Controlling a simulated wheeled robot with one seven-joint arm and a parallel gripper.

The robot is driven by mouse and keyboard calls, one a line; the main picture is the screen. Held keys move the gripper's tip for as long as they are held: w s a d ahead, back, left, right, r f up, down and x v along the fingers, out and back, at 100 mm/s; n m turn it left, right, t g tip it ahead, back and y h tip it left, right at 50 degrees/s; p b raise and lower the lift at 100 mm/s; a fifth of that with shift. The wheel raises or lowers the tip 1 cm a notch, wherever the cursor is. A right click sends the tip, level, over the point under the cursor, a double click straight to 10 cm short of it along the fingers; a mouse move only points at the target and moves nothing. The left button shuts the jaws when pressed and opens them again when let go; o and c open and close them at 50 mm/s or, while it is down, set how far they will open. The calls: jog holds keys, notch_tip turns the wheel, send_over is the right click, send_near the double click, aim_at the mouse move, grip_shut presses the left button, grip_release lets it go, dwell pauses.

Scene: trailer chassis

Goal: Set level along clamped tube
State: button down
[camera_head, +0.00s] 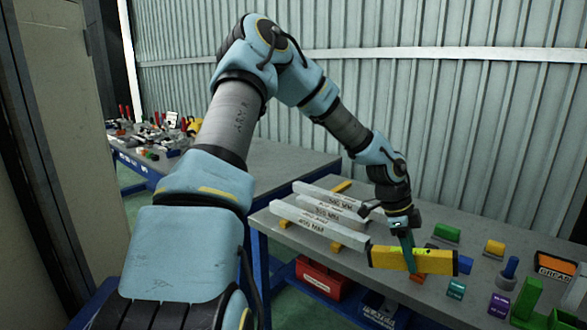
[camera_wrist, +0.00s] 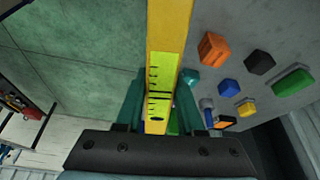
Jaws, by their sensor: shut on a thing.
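The yellow level (camera_head: 436,262) is held in my gripper (camera_head: 408,262) above the front edge of the workbench, near the right ends of the tubes. In the wrist view the level (camera_wrist: 171,28) runs upward from between the two green fingers of my gripper (camera_wrist: 155,100), with its green vial window showing. Several pale square tubes lie side by side on the bench, marked with lettering; the nearest tube (camera_head: 318,222) ends just left of the level. They rest across yellow supports (camera_head: 349,238). I cannot tell which tube is clamped.
Right of the level, the workbench (camera_head: 395,220) bears small coloured blocks, including a green block (camera_head: 447,232) and a yellow block (camera_head: 494,247), and an orange grease box (camera_head: 556,266). A red bin (camera_head: 322,279) sits below. Another bench (camera_head: 280,158) with tools stands behind left.

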aim_at(373, 266)
jog(key=w+a+f+n, duration=0.1)
jog(key=a+n, duration=0.1)
jog(key=w+a+f+n+t, duration=0.1)
jog(key=a+f+n, duration=0.1)
jog(key=a, duration=0.1)
jog(key=w+a+f+n+t, duration=0.1)
jog(key=a+n, duration=0.1)
jog(key=a, duration=0.1)
jog(key=shift+w+f, duration=0.25)
jog(key=shift+f, duration=0.15)
jog(key=w+a+f+n+t+y, duration=0.1)
jog(key=w+a+n+t+y, duration=0.15)
jog(key=a+n, duration=0.95)
jog(key=w+a+f+n+t+y, duration=0.15)
jog(key=w+a+n, duration=0.3)
jog(key=a, duration=1.25)
jog(key=s+f+n, duration=0.1)
jog(key=s+f, duration=0.4)
jog(key=shift+s+a+f+t, duration=0.3)
jog(key=shift+s+a+t, duration=0.05)
jog(key=shift+a+t, duration=0.1)
jog(key=shift+w+n, duration=0.1)
jog(key=shift+n, duration=0.15)
